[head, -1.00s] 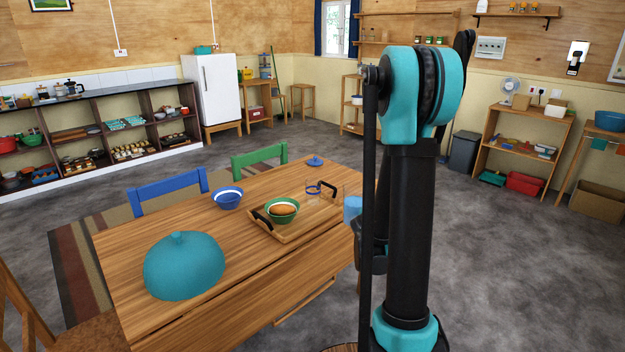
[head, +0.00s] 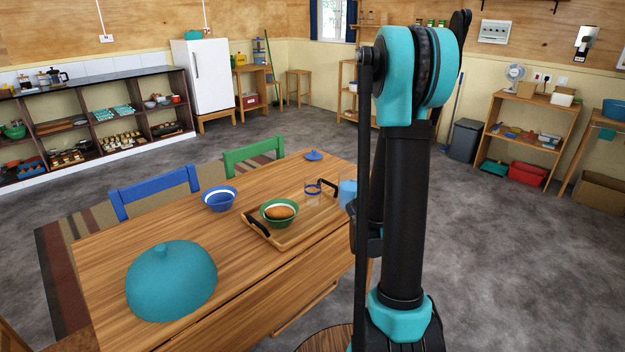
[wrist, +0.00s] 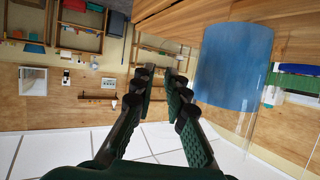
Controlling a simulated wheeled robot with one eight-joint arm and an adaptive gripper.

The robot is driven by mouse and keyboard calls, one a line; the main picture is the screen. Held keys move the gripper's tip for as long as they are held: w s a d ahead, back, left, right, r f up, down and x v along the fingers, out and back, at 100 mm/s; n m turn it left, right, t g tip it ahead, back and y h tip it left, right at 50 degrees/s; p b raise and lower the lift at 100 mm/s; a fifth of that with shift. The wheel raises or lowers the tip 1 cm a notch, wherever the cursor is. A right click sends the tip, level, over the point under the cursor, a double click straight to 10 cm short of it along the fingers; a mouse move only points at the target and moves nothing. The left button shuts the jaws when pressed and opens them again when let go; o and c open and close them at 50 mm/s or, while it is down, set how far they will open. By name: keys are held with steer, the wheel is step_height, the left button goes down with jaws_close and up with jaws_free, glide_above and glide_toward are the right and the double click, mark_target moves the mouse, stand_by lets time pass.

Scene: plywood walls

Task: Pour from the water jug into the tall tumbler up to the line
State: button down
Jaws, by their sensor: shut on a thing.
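The water jug (head: 348,193), clear with blue water, shows at the right end of the table, partly hidden behind my arm. In the wrist view the jug (wrist: 235,75) fills the upper right, beside my fingers. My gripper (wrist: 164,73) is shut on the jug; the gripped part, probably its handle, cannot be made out.
The wooden tray (head: 287,237) with black handles holds a green bowl (head: 268,220) with a brown food item. A blue bowl (head: 220,199), a teal dome (head: 171,282) and a blue lid (head: 314,155) are on the table. Blue and green chairs stand behind.

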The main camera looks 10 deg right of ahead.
mark_target(356, 168)
steer(key=shift+w+a+r, duration=0.1)
steer(key=shift+r, duration=0.05)
steer(key=shift+w+a+r+n+g+h, duration=0.1)
steer(key=shift+r+n+g+h, duration=0.05)
steer(key=shift+r+n, duration=0.15)
steer(key=shift+w+a+r+n+g+h, duration=0.1)
steer(key=shift+a+r+n+g, duration=0.1)
steer(key=shift+r, duration=0.25)
steer(key=shift+a+r+n+g+h, duration=0.1)
steer(key=shift+r+n+g+h, duration=0.1)
steer(key=shift+r, duration=0.15)
steer(key=shift+w+a+r+n+g+h, duration=0.25)
steer(key=shift+a+r+n, duration=0.1)
steer(key=shift+r, duration=0.15)
steer(key=shift+w+a+r+n+g+h, duration=0.1)
steer(key=shift+w+a+r+n+h, duration=0.1)
steer(key=shift+w+a+r+n, duration=0.25)
steer(key=shift+w+a+r+n+g+h, duration=0.1)
steer(key=shift+r+n+g+h, duration=0.15)
steer(key=shift+r, duration=0.35)
steer(key=shift+w+a+r+n, duration=0.3)
steer(key=shift+w+a+n, duration=0.15)
steer(key=shift+a, duration=0.15)
steer(key=shift+g+h, duration=0.25)
steer(key=shift+w+a+r+n+h, duration=0.45)
steer(key=shift+a+r+n+h, duration=0.05)
steer(key=shift+n, duration=0.1)
steer(key=shift+b, duration=0.3)
